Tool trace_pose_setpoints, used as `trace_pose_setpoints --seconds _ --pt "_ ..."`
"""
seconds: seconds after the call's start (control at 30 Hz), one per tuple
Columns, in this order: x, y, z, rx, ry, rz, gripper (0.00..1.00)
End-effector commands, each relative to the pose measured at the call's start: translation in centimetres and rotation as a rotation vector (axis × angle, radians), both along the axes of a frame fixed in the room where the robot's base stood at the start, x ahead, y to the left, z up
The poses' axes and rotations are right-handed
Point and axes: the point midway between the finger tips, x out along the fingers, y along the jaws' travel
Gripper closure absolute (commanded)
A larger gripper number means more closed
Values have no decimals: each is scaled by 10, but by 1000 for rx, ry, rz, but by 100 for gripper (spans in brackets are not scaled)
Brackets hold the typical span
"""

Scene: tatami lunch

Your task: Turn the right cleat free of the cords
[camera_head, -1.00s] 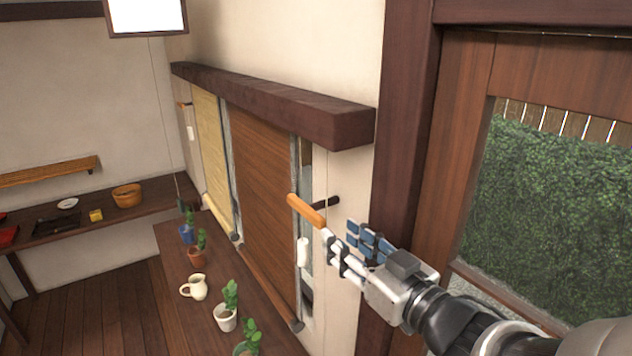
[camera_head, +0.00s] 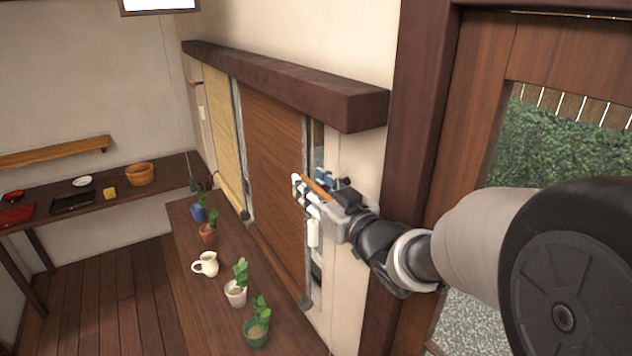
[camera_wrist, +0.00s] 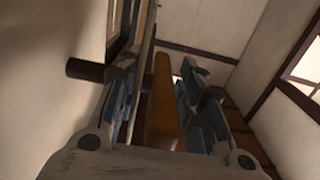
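The right cleat (camera_head: 318,188) is an orange wooden bar on the wall to the right of the brown blind. In the wrist view the bar (camera_wrist: 162,100) runs lengthwise between the two blue-padded fingers of my gripper (camera_wrist: 158,95). My gripper (camera_head: 312,186) is open around the bar, and a gap shows between the left finger and the bar. A dark peg (camera_wrist: 88,70) sticks out from the wall at the left of the wrist view. A white cord pull (camera_head: 313,233) hangs below my gripper. Cord turns on the cleat cannot be made out.
The brown blind (camera_head: 272,170) and the wall are close beside my gripper. A dark beam (camera_head: 290,85) runs above. Below, a wooden counter (camera_head: 205,312) bears potted plants, including a green pot (camera_head: 256,333), and a cream jug (camera_head: 206,264). A wooden post (camera_head: 420,110) stands at right.

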Motion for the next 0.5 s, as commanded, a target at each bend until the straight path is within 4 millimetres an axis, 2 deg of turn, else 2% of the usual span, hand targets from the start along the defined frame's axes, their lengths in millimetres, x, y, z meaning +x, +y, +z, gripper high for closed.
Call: trace_pose_setpoints --seconds 0.1,0.5 --pt "0 0 0 0 0 0 66" --pt "0 0 0 1 1 0 92"
